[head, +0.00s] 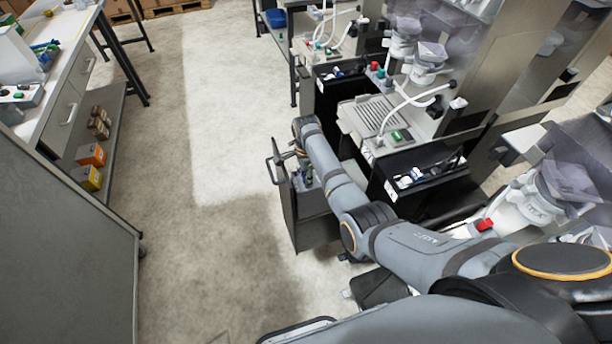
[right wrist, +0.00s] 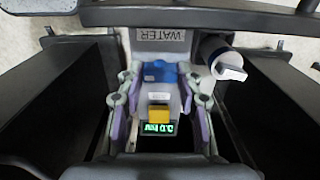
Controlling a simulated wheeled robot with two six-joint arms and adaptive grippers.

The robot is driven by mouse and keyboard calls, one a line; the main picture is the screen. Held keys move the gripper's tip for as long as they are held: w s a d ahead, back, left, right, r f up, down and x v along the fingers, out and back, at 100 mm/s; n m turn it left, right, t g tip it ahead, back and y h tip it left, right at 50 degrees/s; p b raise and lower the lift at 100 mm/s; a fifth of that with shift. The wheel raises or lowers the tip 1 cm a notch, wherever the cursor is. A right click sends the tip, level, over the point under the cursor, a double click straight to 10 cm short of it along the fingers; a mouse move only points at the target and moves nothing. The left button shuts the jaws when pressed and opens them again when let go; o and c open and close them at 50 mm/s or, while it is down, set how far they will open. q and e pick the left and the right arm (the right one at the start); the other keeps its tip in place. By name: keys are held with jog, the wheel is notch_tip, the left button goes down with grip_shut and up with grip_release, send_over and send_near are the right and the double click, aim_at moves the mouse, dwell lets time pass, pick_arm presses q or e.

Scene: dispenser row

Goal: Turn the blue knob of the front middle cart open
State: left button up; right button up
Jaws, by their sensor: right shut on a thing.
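The front middle cart, a dark grey pulled-out unit (head: 316,228) with a bar handle, stands out from the dispenser row in the head view. My right arm reaches down over it, and the right gripper (head: 304,178) is small and partly hidden there. In the right wrist view a blue knob (right wrist: 160,72) sits below a label reading WATER. The right gripper (right wrist: 162,90) has a finger on each side of the knob and is shut on it. Whether the knob is turned is hard to tell. My left gripper is not in view.
A white tap-like fitting with a blue ring (right wrist: 229,68) is right of the knob. A yellow part (right wrist: 158,115) and a lit green display (right wrist: 159,129) lie below. Black neighbouring units (head: 432,178) flank the cart. Open floor (head: 220,200) lies to the left.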

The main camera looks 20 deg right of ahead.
jog(key=shift+r+n+p, duration=0.15)
jog(key=shift+n+p, duration=0.45)
jog(key=n+p, duration=0.1)
jog(key=n, duration=0.1)
jog(key=shift+n, duration=0.3)
jog(key=n+p, duration=0.2)
jog(key=n, duration=0.2)
jog(key=shift+n, duration=0.3)
jog(key=n+p, duration=0.1)
jog(key=n, duration=0.3)
jog(key=n+p, duration=0.1)
jog(key=n, duration=0.4)
jog(key=shift+n, duration=0.4)
jog(key=o, duration=1.1)
jog(key=shift+o, duration=0.2)
